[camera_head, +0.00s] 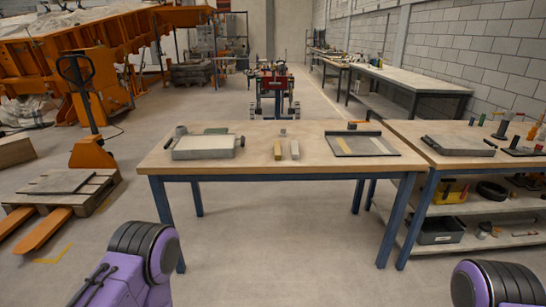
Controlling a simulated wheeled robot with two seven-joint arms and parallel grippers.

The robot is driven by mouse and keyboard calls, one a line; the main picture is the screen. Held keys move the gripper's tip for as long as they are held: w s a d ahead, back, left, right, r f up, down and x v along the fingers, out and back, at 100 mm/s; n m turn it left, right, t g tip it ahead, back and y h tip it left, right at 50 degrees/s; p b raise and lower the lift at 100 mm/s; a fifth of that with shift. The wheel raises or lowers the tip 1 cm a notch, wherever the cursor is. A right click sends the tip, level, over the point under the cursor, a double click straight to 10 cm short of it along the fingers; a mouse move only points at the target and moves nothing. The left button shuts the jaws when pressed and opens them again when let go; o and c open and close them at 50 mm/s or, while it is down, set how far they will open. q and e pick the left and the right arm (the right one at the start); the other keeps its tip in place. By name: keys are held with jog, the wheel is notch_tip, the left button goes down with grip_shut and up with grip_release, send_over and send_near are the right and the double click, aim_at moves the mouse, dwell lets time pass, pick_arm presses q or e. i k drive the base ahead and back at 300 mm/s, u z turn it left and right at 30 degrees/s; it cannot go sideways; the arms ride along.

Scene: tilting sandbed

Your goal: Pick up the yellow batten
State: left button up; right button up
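A dark flat tray (362,152) at the bench's right end bears a thin yellow strip (343,146) and a paler strip. At this size I cannot tell for sure which piece is the yellow batten. Neither gripper is in view. Only purple links of my arms show at the bottom left and bottom right, well short of the bench.
A grey slab-like box (204,147) with small items around it stands at the bench's left. A second bench (470,160) with shelves adjoins on the right. An orange pallet jack (92,150) stands left. Floor before the bench is clear.

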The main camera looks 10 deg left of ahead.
aim_at(278, 156)
jog(key=u, duration=0.6)
jog(key=i, duration=0.65)
jog(key=u, duration=0.65)
jog(key=i, duration=0.9)
jog(key=z, duration=0.35)
